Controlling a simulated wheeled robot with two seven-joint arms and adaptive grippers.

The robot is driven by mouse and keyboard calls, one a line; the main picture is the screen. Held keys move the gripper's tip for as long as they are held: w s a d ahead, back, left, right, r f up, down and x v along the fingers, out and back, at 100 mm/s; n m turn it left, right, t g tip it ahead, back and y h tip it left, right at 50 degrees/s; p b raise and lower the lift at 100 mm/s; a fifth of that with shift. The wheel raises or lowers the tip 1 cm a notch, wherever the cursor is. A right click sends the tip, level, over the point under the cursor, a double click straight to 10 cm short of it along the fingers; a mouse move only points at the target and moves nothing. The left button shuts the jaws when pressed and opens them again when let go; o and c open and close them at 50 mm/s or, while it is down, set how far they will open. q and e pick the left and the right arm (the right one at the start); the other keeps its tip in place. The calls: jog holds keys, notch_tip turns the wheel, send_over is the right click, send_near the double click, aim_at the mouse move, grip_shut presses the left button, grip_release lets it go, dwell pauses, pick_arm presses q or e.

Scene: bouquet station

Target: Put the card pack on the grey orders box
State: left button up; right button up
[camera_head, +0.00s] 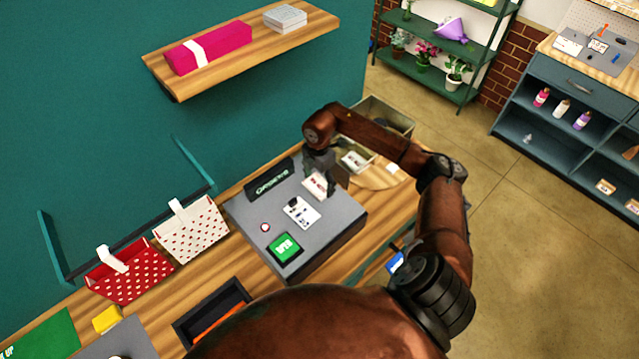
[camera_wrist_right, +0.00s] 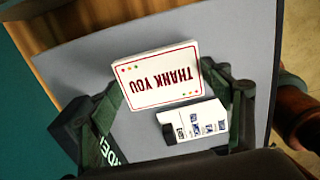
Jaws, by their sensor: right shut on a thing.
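The grey orders box (camera_head: 240,212) stands on the wooden counter, with a black sign reading ORDERS (camera_head: 268,181) at its back edge. The card pack (camera_head: 316,186) is white with red THANK YOU lettering; it also shows in the wrist view (camera_wrist_right: 160,77). My right gripper (camera_head: 318,176) points down over the far right part of the box and is shut on the pack, one finger on each side in the wrist view. The pack is over the box top; I cannot tell whether it touches. My left gripper is not in view.
A white item with dark markings (camera_head: 301,212) lies on the box beside the pack. A red-and-white button (camera_head: 265,227) and a green OPEN tile (camera_head: 285,248) are on it too. Dotted bags (camera_head: 190,232) stand left. A bin (camera_head: 385,115) is behind my right arm.

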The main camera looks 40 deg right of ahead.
jog(key=shift+s+f+p, duration=0.15)
jog(key=shift+f+p, duration=0.15)
jog(key=shift+f, duration=0.55)
jog(key=shift+d+f, duration=0.1)
jog(key=shift+f, duration=0.1)
jog(key=o, duration=0.9)
jog(key=shift+c, duration=0.2)
jog(key=o, duration=0.3)
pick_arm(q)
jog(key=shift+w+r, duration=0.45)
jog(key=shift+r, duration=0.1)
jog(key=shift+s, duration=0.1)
